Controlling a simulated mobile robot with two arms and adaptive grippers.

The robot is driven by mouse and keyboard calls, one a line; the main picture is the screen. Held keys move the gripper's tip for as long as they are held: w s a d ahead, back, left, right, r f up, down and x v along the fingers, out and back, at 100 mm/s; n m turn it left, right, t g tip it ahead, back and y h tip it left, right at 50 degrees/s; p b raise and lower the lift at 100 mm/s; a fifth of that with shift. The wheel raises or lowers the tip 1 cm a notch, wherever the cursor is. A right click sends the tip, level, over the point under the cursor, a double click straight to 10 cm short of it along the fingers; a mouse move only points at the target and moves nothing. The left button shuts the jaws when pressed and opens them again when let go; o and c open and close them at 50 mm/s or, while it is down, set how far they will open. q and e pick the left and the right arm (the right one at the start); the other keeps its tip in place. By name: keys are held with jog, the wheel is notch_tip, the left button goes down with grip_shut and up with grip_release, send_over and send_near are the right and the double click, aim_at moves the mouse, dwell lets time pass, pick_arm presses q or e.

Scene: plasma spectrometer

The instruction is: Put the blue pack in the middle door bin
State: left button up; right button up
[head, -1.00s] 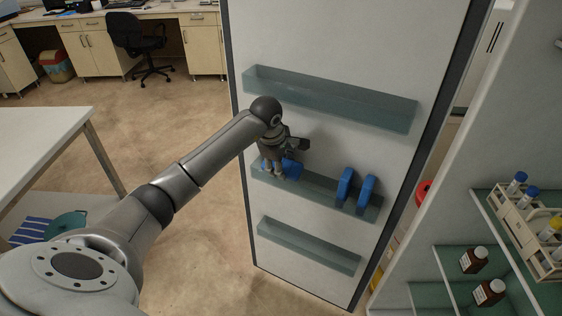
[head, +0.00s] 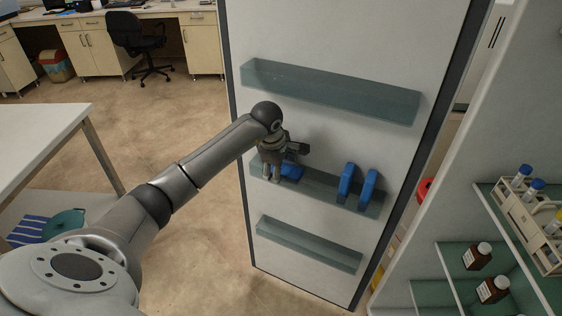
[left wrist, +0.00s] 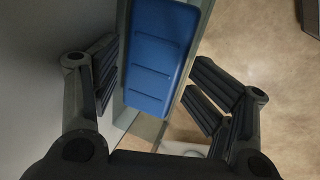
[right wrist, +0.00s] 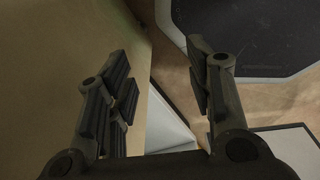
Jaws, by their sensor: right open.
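A blue pack (head: 291,173) lies at the left end of the middle door bin (head: 325,192), low between its walls. My left gripper (head: 272,172) is over that end of the bin. In the left wrist view the blue pack (left wrist: 160,55) shows between the spread fingers of my left gripper (left wrist: 155,78), with a gap on each side. Two more blue packs (head: 345,184) (head: 368,188) stand upright in the right part of the same bin. My right gripper (right wrist: 160,75) is open and empty in the right wrist view.
The door also has an upper bin (head: 330,92) and a lower bin (head: 308,245), both empty. On the right, shelves hold brown bottles (head: 477,256) and a tube rack (head: 527,230). A white table (head: 45,140) stands on the left.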

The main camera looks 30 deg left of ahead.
pick_arm(q)
jog(key=shift+o, duration=0.4)
jog(key=shift+w+a+f, duration=0.1)
jog(key=shift+w+a, duration=0.05)
jog(key=shift+w, duration=0.2)
jog(key=shift+s+r, duration=0.15)
jog(key=shift+r, duration=0.75)
jog(key=v, duration=1.1)
jog(key=shift+s, duration=0.25)
